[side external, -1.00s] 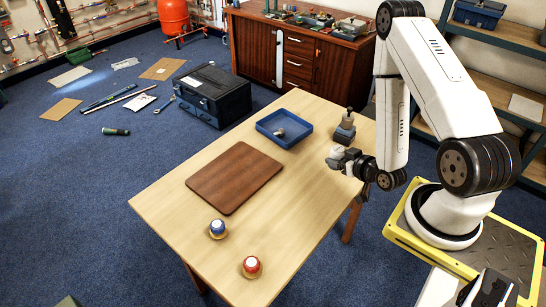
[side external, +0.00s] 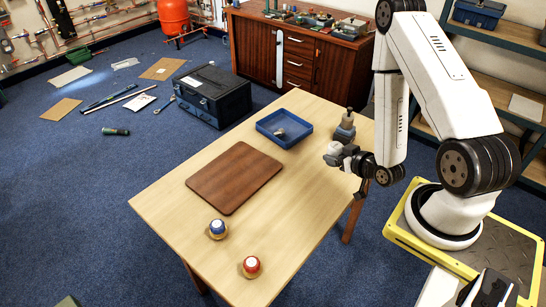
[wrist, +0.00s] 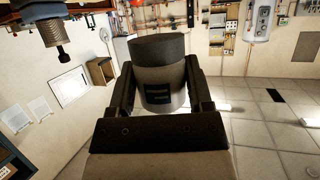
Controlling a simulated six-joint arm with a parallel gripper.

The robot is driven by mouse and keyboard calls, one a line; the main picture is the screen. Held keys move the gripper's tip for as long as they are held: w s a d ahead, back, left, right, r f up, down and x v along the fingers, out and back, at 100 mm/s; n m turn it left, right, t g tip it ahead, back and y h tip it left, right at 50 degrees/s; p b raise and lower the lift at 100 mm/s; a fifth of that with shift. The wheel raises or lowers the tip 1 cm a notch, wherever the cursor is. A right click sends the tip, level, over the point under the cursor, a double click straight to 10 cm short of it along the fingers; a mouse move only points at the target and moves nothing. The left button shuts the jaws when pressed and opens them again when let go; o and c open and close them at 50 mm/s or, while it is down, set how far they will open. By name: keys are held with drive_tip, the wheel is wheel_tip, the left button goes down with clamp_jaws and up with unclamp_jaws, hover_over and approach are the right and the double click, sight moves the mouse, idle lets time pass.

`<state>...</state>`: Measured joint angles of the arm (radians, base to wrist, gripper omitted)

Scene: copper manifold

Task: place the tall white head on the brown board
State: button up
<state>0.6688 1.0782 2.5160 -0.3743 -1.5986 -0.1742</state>
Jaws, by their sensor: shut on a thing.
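The brown board (side external: 235,178) lies flat on the light wooden table, and nothing rests on it. My gripper (side external: 337,153) is above the table's right side, to the right of the board and apart from it. It is shut on the tall white head (side external: 334,147), which looks small and pale in the side view. In the wrist view, the head (wrist: 160,85) is a pale cylinder with a dark end and a dark label, held between both fingers of my gripper (wrist: 160,88). The fingers cover its sides.
A blue tray (side external: 263,128) with a small pale piece (side external: 280,132) stands at the back. A metal fitting (side external: 347,118) on a dark base is close behind my gripper. The table around the board is clear.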

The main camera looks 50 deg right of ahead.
drive_tip(key=w+a+r+n+y, duration=0.2)
drive_tip(key=w+a+r, duration=0.5)
drive_tip(key=w, duration=0.2)
drive_tip(key=w+a+r+n+y, duration=0.1)
drive_tip(key=w+a+r+y, duration=0.1)
drive_tip(key=w+a+r, duration=0.7)
drive_tip(key=s+d+f+m+h, duration=0.1)
drive_tip(key=s+d+f, duration=0.4)
drive_tip(key=s, duration=0.1)
drive_tip(key=s+d+f+m+h, duration=0.1)
drive_tip(key=s+d+f, duration=0.4)
drive_tip(key=s, duration=0.1)
drive_tip(key=s+d+f+m+h, duration=0.1)
drive_tip(key=s+d+f, duration=0.5)
drive_tip(key=shift+h, duration=0.4)
drive_tip(key=shift+s+f, duration=0.15)
drive_tip(key=shift+s, duration=0.3)
drive_tip(key=shift+f, duration=2.9)
drive_tip(key=shift+f, duration=0.1)
